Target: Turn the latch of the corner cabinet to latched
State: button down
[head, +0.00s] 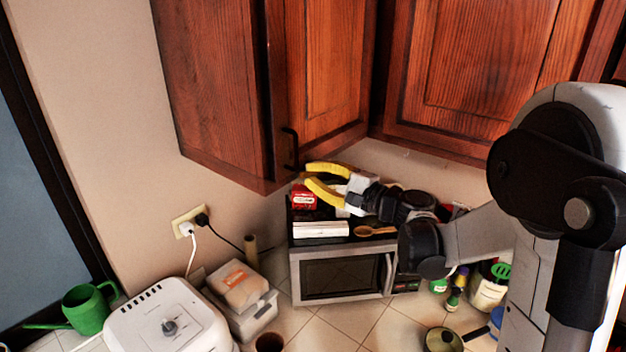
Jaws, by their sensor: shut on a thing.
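The corner cabinet (325,75) hangs on the wall at upper centre, with its wooden door seen at an angle. A dark latch or handle (290,148) stands upright at the door's lower left edge. My gripper (308,176) reaches in from the right, with yellow fingers at the cabinet's lower edge beside the lower end of this dark piece. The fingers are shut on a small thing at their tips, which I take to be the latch. The exact contact and the latch's turn are too small to make out.
A microwave (342,278) stands below my gripper, with a red box (303,197) and a wooden spoon (374,231) on top. Bottles crowd the lower right.

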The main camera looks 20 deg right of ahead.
jog(key=shift+w+d+r+m+b, duration=0.25)
jog(key=shift+m+b, duration=0.75)
jog(key=shift+m, duration=1.55)
jog(key=shift+w+d+r+m+b, duration=0.25)
jog(key=shift+m+b, duration=0.75)
jog(key=shift+m, duration=1.6)
jog(key=shift+w+d+r+m+b, duration=0.1)
jog(key=shift+d+r+m+b, duration=0.25)
jog(key=shift+m+b, duration=1.45)
jog(key=shift+m+p, duration=0.8)
jog(key=shift+m, duration=0.15)
jog(key=c, duration=1.4)
grip_release()
